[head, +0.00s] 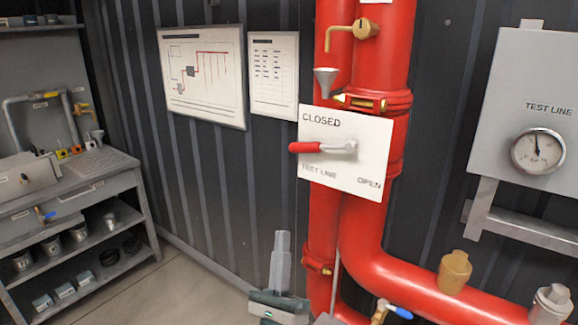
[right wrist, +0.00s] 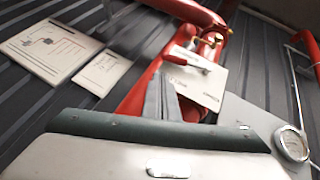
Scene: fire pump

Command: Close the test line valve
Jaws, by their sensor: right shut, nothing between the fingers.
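The test line valve has a lever with a red grip (head: 306,147) that points left and lies about level across a white plate (head: 345,180). The plate reads CLOSED at the top left, TEST LINE at the lower left and OPEN at the lower right. The lever (right wrist: 192,61) and the plate (right wrist: 208,90) also show in the right wrist view. My right gripper (head: 282,236) is shut and empty, below and left of the plate, apart from the lever. Its fingers (right wrist: 163,82) point toward the plate in the right wrist view. My left gripper is not in view.
Red pipes (head: 375,245) run behind and below the plate. A brass tap (head: 352,32) and a small funnel (head: 326,80) are above it. A grey panel with a gauge (head: 538,151) is at right. A shelved workbench (head: 75,195) stands at left. Charts (head: 203,75) hang on the wall.

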